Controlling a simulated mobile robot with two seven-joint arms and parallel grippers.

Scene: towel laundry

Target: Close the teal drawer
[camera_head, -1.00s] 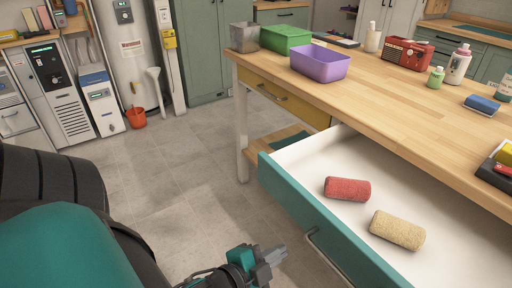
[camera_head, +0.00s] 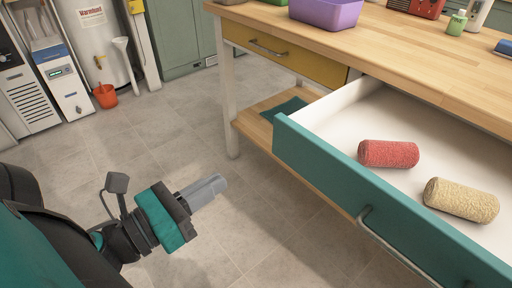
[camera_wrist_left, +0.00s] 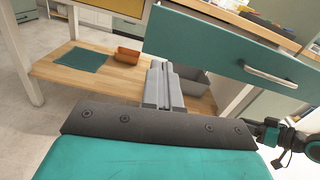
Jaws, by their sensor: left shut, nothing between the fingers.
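The teal drawer (camera_head: 350,205) is pulled far out from under the wooden table, with its white inside showing. A red rolled towel (camera_head: 388,153) and a cream rolled towel (camera_head: 461,199) lie in it. Its metal bar handle (camera_head: 395,248) is on the front panel. My left gripper (camera_head: 217,186) is shut and empty, in front of the drawer and to its left in the head view, apart from it. In the left wrist view the shut fingers (camera_wrist_left: 164,72) point at the space below the drawer front (camera_wrist_left: 225,62). Part of my right arm shows at the right edge there; its fingers are unclear.
The wooden table (camera_head: 430,60) carries a purple bin (camera_head: 326,12). A yellow drawer (camera_head: 290,55) beside the teal one is shut. A lower shelf (camera_head: 262,128) holds a teal cloth (camera_head: 284,109).

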